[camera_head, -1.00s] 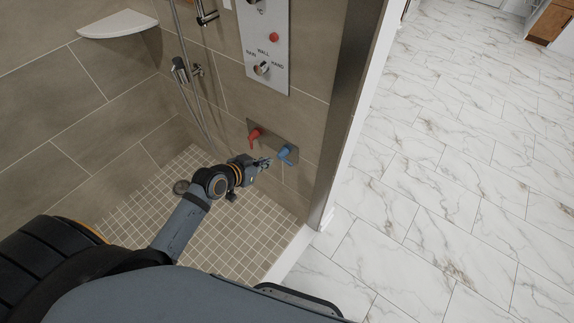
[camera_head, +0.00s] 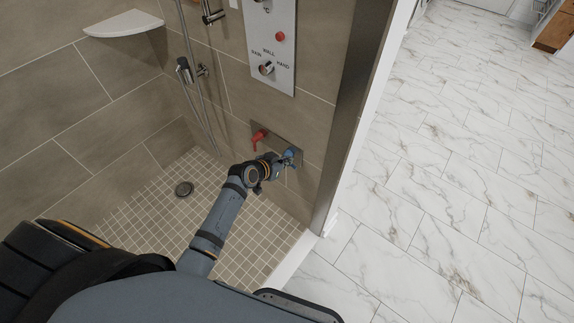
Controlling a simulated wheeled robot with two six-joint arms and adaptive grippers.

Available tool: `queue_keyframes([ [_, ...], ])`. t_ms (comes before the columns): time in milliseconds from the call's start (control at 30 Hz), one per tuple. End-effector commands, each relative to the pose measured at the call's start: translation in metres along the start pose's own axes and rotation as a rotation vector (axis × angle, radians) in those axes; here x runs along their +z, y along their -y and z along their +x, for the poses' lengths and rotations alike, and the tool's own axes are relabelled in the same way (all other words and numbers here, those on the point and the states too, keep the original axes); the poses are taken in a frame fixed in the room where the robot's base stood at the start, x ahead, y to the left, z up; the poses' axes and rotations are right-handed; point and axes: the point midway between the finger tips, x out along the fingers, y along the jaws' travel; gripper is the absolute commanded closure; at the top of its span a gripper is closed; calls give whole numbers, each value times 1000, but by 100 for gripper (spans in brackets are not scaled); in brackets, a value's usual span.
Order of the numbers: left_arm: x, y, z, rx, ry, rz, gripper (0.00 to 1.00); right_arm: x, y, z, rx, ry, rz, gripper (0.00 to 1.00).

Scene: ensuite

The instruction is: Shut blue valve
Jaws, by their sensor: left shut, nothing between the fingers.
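The blue valve (camera_head: 291,152) is a small blue lever handle on a metal plate low on the tiled shower wall. A red valve (camera_head: 260,136) sits to its left on the same plate. My left gripper (camera_head: 286,160) is shut, with its fingertips right at the blue valve, overlapping it in the picture. I cannot tell whether they touch. The gripper hides part of the blue valve and the plate's lower part. My right gripper is not in view.
A control panel (camera_head: 269,40) with knobs is above the valves. A hand shower (camera_head: 184,69) and hose hang to the left. A corner shelf (camera_head: 124,23) is at upper left. The shower's wall end (camera_head: 345,110) stands right of the valves, with open marble floor (camera_head: 450,200) beyond.

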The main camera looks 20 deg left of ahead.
Motion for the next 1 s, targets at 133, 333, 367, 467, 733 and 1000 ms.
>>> queue_keyframes([
  [133,12,0,12,0,-2,-1,100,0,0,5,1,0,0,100],
  [333,16,0,16,0,-2,0,100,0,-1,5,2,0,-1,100],
  [367,16,0,16,0,-2,0,100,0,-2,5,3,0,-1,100],
  [467,15,0,15,-1,-2,0,100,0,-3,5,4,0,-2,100],
  [733,16,0,15,-9,-2,13,100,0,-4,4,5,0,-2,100],
  [1000,17,-2,17,-38,-2,55,100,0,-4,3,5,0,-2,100],
])
